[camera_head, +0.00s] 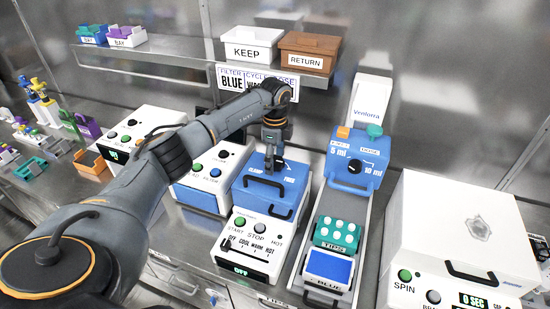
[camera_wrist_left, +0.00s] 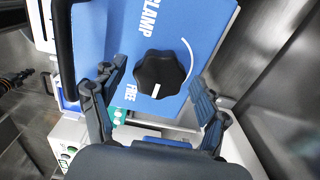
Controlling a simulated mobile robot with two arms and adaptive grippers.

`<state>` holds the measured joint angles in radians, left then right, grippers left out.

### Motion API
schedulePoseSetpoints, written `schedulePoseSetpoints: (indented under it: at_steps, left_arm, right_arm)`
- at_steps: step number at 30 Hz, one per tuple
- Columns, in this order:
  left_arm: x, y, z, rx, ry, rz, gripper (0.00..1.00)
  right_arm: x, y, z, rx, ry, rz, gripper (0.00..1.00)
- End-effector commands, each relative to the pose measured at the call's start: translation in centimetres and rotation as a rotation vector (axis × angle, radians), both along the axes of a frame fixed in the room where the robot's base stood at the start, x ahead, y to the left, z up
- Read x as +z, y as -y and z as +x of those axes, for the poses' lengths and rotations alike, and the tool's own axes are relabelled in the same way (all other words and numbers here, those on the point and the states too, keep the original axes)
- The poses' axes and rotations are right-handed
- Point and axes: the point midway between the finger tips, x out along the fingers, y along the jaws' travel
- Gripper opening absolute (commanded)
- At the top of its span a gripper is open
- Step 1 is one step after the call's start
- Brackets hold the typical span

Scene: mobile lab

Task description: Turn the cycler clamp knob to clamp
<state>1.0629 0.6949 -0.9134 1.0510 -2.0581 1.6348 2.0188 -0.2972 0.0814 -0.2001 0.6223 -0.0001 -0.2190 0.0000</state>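The cycler (camera_head: 258,225) is a white box with a blue lid (camera_head: 284,190). The lid carries a black front handle and the words CLAMP and FREE. Its black clamp knob (camera_wrist_left: 160,73) shows in the left wrist view, with a white mark at its lower edge, on the FREE side. A white arc is printed beside the knob. My left gripper (camera_head: 273,162) points down over the lid and hides most of the knob in the head view. In the left wrist view its fingers (camera_wrist_left: 157,82) are spread open, one on either side of the knob; contact is not visible.
A blue dispenser (camera_head: 358,160) and a teal tip rack (camera_head: 337,234) stand to the right, with a white SPIN machine (camera_head: 455,225) beyond. A FILTER device (camera_head: 205,175) is close on the left. A shelf (camera_head: 160,65) runs along the back wall.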

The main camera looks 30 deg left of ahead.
Motion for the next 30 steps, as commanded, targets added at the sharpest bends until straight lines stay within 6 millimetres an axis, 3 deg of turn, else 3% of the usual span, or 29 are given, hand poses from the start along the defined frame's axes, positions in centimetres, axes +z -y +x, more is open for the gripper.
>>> schedulePoseSetpoints:
  at_steps: [1,6,8,20,30]
  left_arm:
    - [0.0,0.0,0.0,0.0,0.0,0.0,0.64]
    - [0.0,0.0,0.0,-0.001,0.0,0.0,0.29]
    - [0.1,0.0,0.0,-0.001,0.0,0.0,0.2]
    - [0.0,0.0,0.0,-0.069,0.001,0.0,0.2]
    - [-0.1,0.0,0.1,-0.328,0.002,0.0,0.2]
  right_arm:
    - [0.0,-0.1,-0.3,0.0,-0.004,0.001,0.0]
    - [0.0,-0.2,-0.7,-0.001,-0.01,0.002,0.0]
    - [0.0,-0.3,-0.7,-0.001,-0.011,0.003,0.0]
    - [-0.4,-0.3,-0.6,-0.001,-0.01,0.003,0.0]
    - [-1.6,-0.3,-0.4,-0.001,-0.007,0.003,0.0]
